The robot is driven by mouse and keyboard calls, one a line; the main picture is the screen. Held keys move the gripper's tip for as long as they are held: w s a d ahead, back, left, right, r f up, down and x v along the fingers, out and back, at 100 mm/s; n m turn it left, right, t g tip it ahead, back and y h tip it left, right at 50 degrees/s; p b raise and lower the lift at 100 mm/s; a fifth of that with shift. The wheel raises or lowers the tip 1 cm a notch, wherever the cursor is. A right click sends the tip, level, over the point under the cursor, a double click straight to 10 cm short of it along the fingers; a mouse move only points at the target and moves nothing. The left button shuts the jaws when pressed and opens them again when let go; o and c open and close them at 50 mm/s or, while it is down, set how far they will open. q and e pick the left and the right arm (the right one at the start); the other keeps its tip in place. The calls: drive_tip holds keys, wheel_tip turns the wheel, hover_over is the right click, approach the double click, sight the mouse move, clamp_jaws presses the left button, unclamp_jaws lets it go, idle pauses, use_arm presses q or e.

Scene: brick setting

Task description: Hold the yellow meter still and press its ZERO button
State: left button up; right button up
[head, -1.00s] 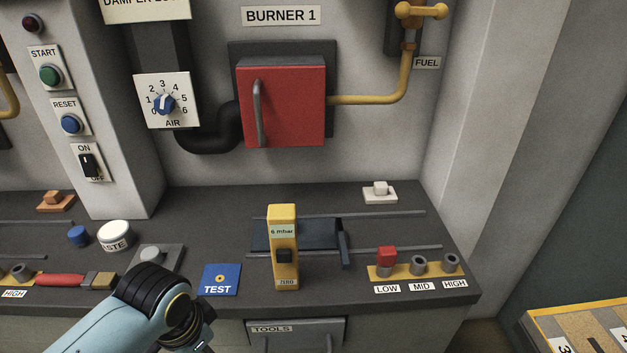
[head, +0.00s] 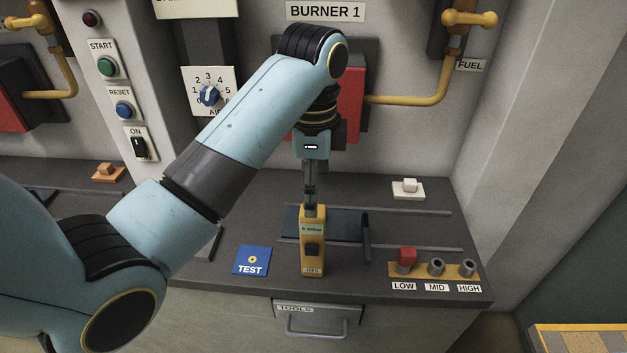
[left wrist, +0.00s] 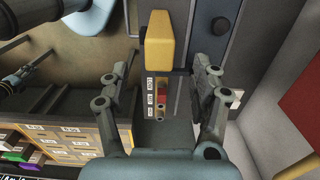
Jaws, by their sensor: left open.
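The yellow meter (head: 312,245) stands upright near the front of the dark bench in the head view, with a small display, a dark button and a ZERO label at its base. My left gripper (head: 310,198) points down over the top of the meter. In the left wrist view its open fingers (left wrist: 160,75) are spread wide, with the yellow meter (left wrist: 160,40) ahead between them; I cannot tell whether they touch it. A small dark jointed part (left wrist: 16,78) at the left edge there looks like my right gripper; its fingers are unclear.
A blue TEST pad (head: 251,261) lies left of the meter. A dark tray (head: 340,224) and rails lie behind it. The LOW-MID-HIGH block (head: 462,270) with a red plug (head: 406,258) stands to the right. A drawer handle (head: 316,330) sticks out below the bench edge.

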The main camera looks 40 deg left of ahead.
sight(313, 225)
use_arm(q)
wheel_tip(313, 225, down, 9)
drive_tip(key=shift+f+p, duration=0.1)
drive_tip(key=shift+p, duration=0.45)
use_arm(e)
drive_tip(key=shift+s+r, duration=0.1)
drive_tip(key=shift+r, duration=0.2)
use_arm(q)
clamp_jaws()
use_arm(e)
drive_tip(key=shift+a, duration=0.1)
drive_tip(key=shift+c, duration=0.4)
idle(0.3)
clamp_jaws()
idle(1.3)
